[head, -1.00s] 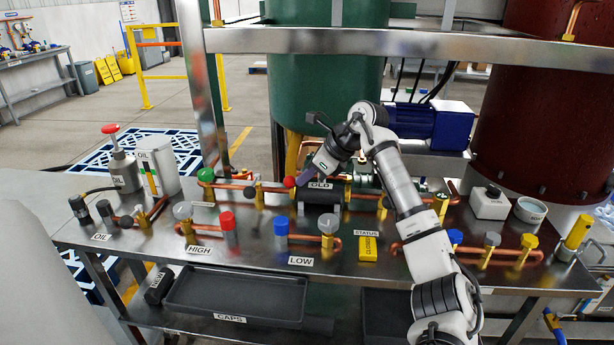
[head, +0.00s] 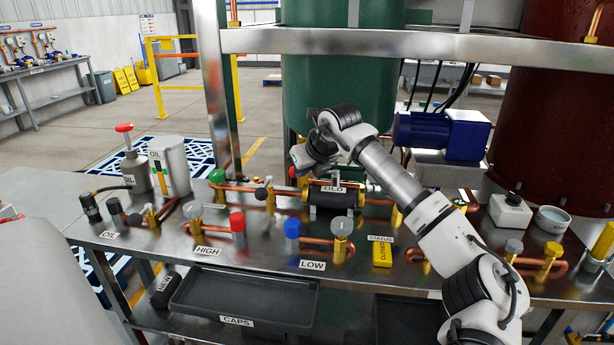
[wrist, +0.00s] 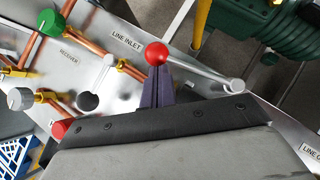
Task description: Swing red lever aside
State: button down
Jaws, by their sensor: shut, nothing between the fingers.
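The red lever's ball knob (head: 293,172) is at the left end of the black cylinder labelled OLD (head: 334,198). In the wrist view the red ball (wrist: 157,53) is right at the tips of my gripper (wrist: 156,72), whose dark purple fingers are together and empty. The ball lies just beyond the fingers, not between them. I cannot tell whether they touch. In the head view my gripper's body covers the fingers, and the lever's shaft is mostly hidden.
Copper pipes, a green knob (head: 217,176) and grey valve knobs stand left of the lever. Red (head: 238,222) and blue (head: 292,229) caps stand in front. A steel crossbar (head: 400,43) runs above the bench. A black tray (head: 243,300) sits below.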

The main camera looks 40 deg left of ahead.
jog(key=shift+w+a, duration=0.25)
jog(key=shift+a, duration=0.2)
dwell(0.5)
